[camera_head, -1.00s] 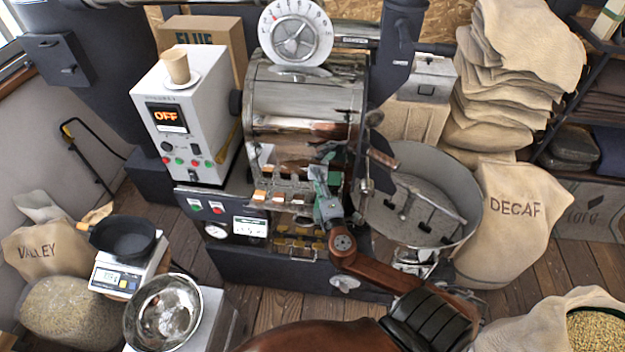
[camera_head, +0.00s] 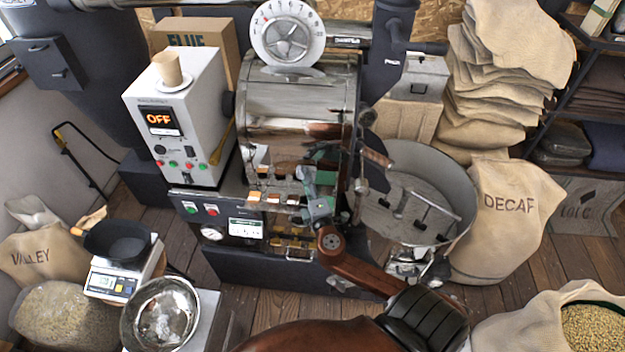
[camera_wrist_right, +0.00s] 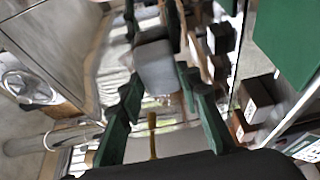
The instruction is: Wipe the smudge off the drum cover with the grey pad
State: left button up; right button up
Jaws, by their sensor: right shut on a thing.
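The drum cover (camera_head: 290,100) is the shiny curved metal front of the roaster, at the centre of the head view. A brownish dark patch (camera_head: 325,130) shows on its lower right; I cannot tell whether it is the smudge or a reflection. My right gripper (camera_head: 316,183), with green fingers, is just below the drum's front. In the right wrist view the grey pad (camera_wrist_right: 155,65) is a pale grey block held at the green fingertips. The pad is too small to make out in the head view, and I cannot tell whether it touches the cover. My left gripper is not in view.
A white control box (camera_head: 180,120) reading OFF, with a paper cup (camera_head: 167,68) on top, stands left of the drum. The round cooling tray (camera_head: 420,190) is on the right. A scale with a black pan (camera_head: 118,240) and a steel bowl (camera_head: 160,312) are at lower left.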

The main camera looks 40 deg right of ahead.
aim_at(297, 172)
jog(key=shift+w+a+r, duration=0.1)
jog(key=shift+w+a, duration=0.6)
jog(key=shift+w, duration=0.2)
jog(key=shift+w+a, duration=0.7)
jog(key=shift+w, duration=0.2)
jog(key=shift+w+a, duration=1.05)
jog(key=shift+w, duration=0.1)
jog(key=shift+w+a, duration=1.1)
jog(key=shift+w, duration=0.3)
jog(key=shift+r+p, duration=0.55)
jog(key=shift+r, duration=0.2)
jog(key=shift+s+d+f, duration=0.1)
jog(key=shift+s+d, duration=0.65)
jog(key=shift+s, duration=0.2)
jog(key=shift+s+d, duration=0.7)
jog(key=shift+s, duration=0.25)
jog(key=shift+s+d, duration=1.2)
jog(key=shift+s, duration=0.05)
jog(key=s+d, duration=0.4)
jog(key=s, duration=0.1)
jog(key=shift+s+d, duration=0.15)
jog(key=shift+d, duration=0.15)
